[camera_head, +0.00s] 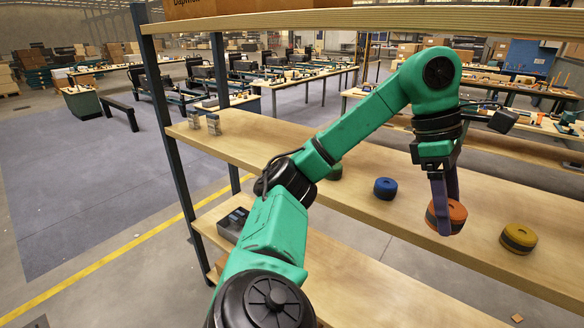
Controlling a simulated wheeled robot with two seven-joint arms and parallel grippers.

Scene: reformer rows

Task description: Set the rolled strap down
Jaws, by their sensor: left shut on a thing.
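My left gripper (447,214) points down over the middle shelf (300,148). It is shut on an orange rolled strap (457,212) with a dark band. The roll is at or just above the shelf; I cannot tell whether it touches. A yellow rolled strap (519,238) with a dark side stands to its right, apart from it. A blue rolled strap (385,188) stands to its left. A green roll (335,172) is partly hidden behind my left arm. My right gripper is not in view.
An upper shelf (350,19) edge runs above my arm, with a cardboard box (215,8) on it. Small grey items (203,122) stand at the middle shelf's left end. A lower shelf (360,285) is mostly bare, with a dark box (232,224) at left.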

